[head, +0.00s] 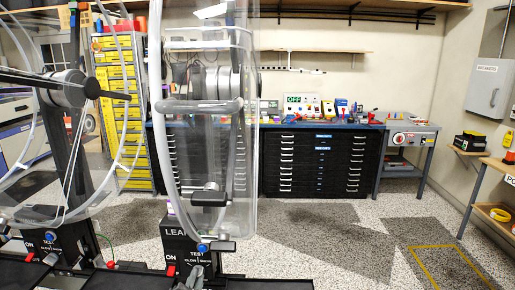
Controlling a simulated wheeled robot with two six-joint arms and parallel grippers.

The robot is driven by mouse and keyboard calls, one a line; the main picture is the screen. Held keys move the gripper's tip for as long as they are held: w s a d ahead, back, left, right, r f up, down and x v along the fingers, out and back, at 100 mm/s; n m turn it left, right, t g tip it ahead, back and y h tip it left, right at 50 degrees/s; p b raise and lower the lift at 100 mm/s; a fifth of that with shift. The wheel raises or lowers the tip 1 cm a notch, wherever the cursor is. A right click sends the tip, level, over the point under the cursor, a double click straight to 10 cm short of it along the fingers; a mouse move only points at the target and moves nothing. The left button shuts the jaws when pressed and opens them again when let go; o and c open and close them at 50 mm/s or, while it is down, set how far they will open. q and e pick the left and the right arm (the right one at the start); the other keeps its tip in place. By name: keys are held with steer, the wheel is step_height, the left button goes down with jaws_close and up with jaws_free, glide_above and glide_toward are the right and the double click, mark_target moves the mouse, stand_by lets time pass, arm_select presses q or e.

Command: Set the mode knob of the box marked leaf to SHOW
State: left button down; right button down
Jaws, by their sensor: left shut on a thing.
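The box marked leaf (181,240) is at the bottom centre-left, under a large clear acrylic wheel (168,150) seen nearly edge-on. Its front reads LEAF, ON and TEST, with two smaller words below TEST. Its mode knob (196,270) is below these words, low in the view and partly covered, so I cannot read its setting. My left gripper (190,280) is at the bottom edge, shut on the mode knob; its fingers are small and hard to make out. My right gripper is not in view.
A similar box (52,240) with its own clear wheel (118,150) stands to the left. A red switch (171,271) is beside the leaf box's knob. A black crank handle (209,198) sticks out above the box. Black drawer cabinets (300,165) stand behind; the floor to the right is open.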

arm_select(q)
steer(key=shift+f+m, duration=0.1)
steer(key=shift+m, duration=0.5)
steer(key=shift+m, duration=0.4)
steer(key=c, duration=1.3)
jaws_free()
steer(key=s+p, duration=0.4)
steer(key=s, duration=0.3)
steer(key=shift+a, duration=0.15)
